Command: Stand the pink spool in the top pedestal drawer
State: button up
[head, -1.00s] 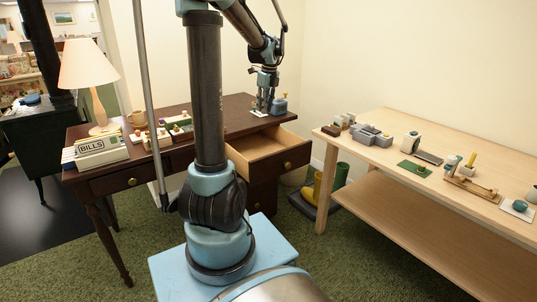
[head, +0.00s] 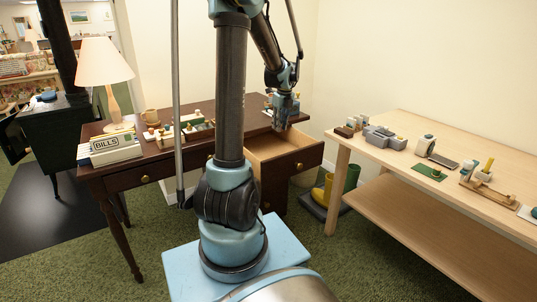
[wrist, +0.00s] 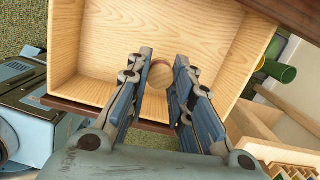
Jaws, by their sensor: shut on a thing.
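The top pedestal drawer (head: 262,147) of the dark desk is pulled out, and its pale wooden inside shows no contents. It also shows in the wrist view (wrist: 95,60). My gripper (head: 281,126) is over the open drawer, fingers pointing down. In the wrist view my gripper (wrist: 163,60) is shut on a small round thing, taken as the spool (wrist: 160,74). Only its brownish, ring-like end shows between the fingers. Its pink colour cannot be made out, and its height above the drawer floor is unclear. In the head view the spool is not distinguishable.
The desk (head: 150,165) carries a lamp (head: 105,75), a BILLS box (head: 115,148), a mug (head: 151,115) and a tray of small items. A pale bench (head: 385,160) with several objects stands to the right. Boots (head: 325,188) stand on the floor between them.

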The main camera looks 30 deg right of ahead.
jog(key=shift+m, duration=0.5)
jog(key=shift+s+a+f, duration=0.1)
jog(key=shift+s+f, duration=0.05)
jog(key=shift+f, duration=3.65)
jog(key=shift+s+a+f, duration=0.1)
jog(key=shift+f, duration=3.7)
jog(key=o, duration=0.7)
jog(key=shift+f, duration=0.1)
